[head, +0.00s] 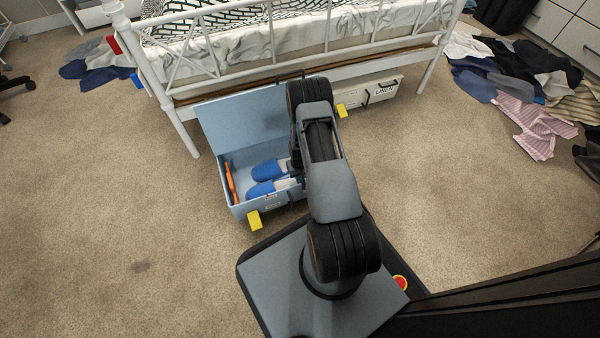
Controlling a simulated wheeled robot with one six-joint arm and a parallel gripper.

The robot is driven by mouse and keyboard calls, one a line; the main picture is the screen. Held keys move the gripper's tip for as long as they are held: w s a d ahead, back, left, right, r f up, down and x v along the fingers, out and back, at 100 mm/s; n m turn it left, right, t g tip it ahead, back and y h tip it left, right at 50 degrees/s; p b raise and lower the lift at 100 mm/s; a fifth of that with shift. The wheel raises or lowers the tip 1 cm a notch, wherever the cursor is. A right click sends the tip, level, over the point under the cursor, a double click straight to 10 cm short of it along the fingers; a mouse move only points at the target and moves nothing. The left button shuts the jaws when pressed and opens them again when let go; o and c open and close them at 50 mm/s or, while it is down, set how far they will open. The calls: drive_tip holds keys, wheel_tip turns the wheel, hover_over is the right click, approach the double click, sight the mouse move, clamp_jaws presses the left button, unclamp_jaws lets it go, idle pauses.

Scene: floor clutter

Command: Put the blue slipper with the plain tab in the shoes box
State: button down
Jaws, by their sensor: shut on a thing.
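The light-blue box (236,211) stands open on the carpet in front of the bed, its lid raised at the back. Two blue slippers with pale insides show in it, a farther one (268,171) and a nearer one (262,189). My gripper (296,172) reaches down at the box's right side, at the heel ends of the slippers, and is shut on a blue slipper, apparently the nearer one. My arm hides part of the gripper and the box's right side. The slippers' tabs and the box's label are too small to read.
An orange item (231,182) lies along the box's left wall. A white box marked LINEN (381,92) is under the bed (300,66). Clothes piles lie at left (98,66) and right (530,95). The carpet left of the box is clear.

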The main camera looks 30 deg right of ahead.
drive_tip(key=shift+f, duration=0.1)
drive_tip(key=c, duration=1.1)
unclamp_jaws()
drive_tip(key=a+r+t+p, duration=0.1)
drive_tip(key=a+r+p, duration=0.2)
drive_tip(key=r+p, duration=1.1)
drive_tip(key=a+r+n+p, duration=0.1)
drive_tip(key=a+r+p, duration=0.15)
drive_tip(key=r, duration=2.25)
drive_tip(key=a+r+t+p, duration=0.1)
drive_tip(key=a+r+p, duration=0.2)
drive_tip(key=r+p, duration=1.1)
drive_tip(key=s+a+r+p, duration=0.2)
drive_tip(key=s+r+p, duration=0.2)
drive_tip(key=r, duration=0.7)
drive_tip(key=s+a+r+n+t+p, duration=0.1)
drive_tip(key=s+a+r+p, duration=0.2)
drive_tip(key=r, duration=0.9)
drive_tip(key=s+a+r+p, duration=0.2)
drive_tip(key=s+r+p, duration=0.3)
drive_tip(key=r, duration=0.7)
drive_tip(key=shift+s+a+r+t, duration=0.15)
drive_tip(key=shift+s+r+t, duration=0.15)
drive_tip(key=shift+s, duration=0.95)
